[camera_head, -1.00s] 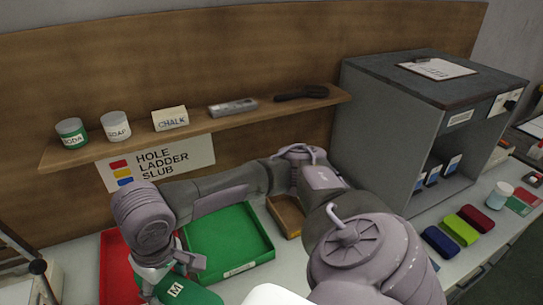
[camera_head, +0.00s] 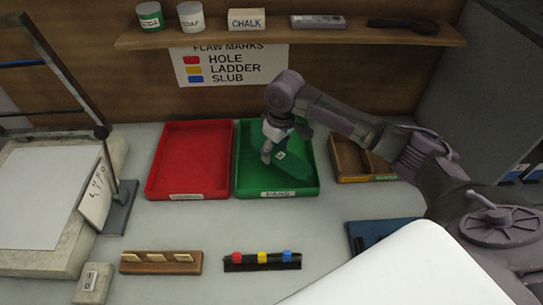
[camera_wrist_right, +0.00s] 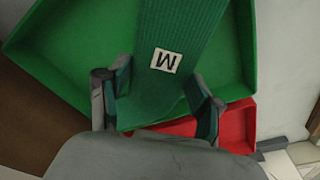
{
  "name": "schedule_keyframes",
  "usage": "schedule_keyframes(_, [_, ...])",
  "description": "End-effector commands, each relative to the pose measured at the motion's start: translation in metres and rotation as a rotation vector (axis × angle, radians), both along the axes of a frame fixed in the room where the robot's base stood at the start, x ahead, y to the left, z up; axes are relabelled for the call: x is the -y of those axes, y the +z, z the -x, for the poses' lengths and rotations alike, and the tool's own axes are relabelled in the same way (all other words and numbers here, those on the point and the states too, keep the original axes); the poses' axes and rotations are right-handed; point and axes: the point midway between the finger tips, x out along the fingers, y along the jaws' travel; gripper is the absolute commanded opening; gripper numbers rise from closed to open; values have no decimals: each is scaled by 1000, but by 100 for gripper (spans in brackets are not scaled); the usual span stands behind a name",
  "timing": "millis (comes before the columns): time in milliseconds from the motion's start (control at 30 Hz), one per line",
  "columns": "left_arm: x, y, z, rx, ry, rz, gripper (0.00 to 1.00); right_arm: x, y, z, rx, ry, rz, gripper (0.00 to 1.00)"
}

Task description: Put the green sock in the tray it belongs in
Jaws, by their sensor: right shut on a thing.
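The green sock (camera_head: 291,168) bears a white tag marked M, which also shows on the sock in the right wrist view (camera_wrist_right: 178,25). My right gripper (camera_head: 272,147) is shut on the sock's end, with a finger at each side of it in the wrist view (camera_wrist_right: 160,103). The sock is within the outline of the green tray (camera_head: 248,182) in the head view. I cannot tell whether it touches the tray floor. The red tray (camera_head: 192,163) stands just left of the green tray and looks empty. My left gripper is not in view.
A brown divided tray (camera_head: 347,158) stands right of the green one. A shelf (camera_head: 300,37) and a flaw-marks sign (camera_head: 232,65) are behind. In front are a wooden card holder (camera_head: 160,262) and a rack of coloured markers (camera_head: 262,262). A framed stand (camera_head: 118,205) is at left.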

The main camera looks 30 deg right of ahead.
Motion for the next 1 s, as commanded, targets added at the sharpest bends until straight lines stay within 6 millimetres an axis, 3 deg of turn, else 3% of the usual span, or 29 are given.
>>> schedule_keyframes(200, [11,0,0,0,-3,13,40,-2,-12,-21,0,-1,0,39])
schedule_keyframes(533, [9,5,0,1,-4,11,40,-2,-51,-21,-1,0,1,39])
schedule_keyframes(933, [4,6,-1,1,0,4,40,-2,-56,-21,0,0,0,39])
schedule_keyframes(967, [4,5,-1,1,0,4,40,-2,-56,-21,0,0,1,68])
schedule_keyframes(1000, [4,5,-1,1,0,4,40,-2,-56,-21,1,0,1,75])
